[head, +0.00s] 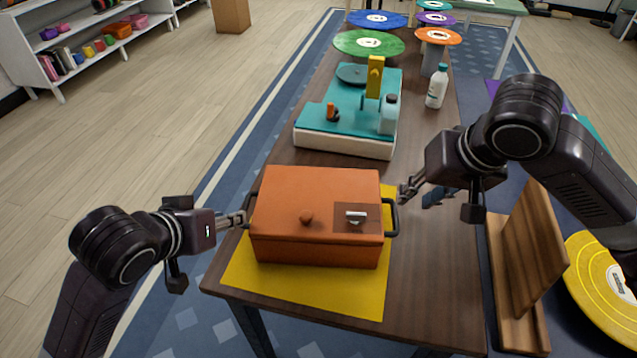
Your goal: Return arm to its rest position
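An orange box (317,190) with a lid, a round knob and a dark side handle at each end sits on a yellow mat (246,277) on the wooden table. My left gripper (241,217) is at the box's left handle (254,200); whether its fingers are closed on it is too small to tell. My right gripper (404,192) is just above and beside the right handle (394,222). Its fingertips look slightly parted, with nothing seen between them.
Behind the box stand a teal-topped machine (345,122), a white bottle (437,87) and colored discs on stands, including a green one (369,43). A wooden stand (519,265) and a yellow disc (607,284) are at the right. The floor at left is clear.

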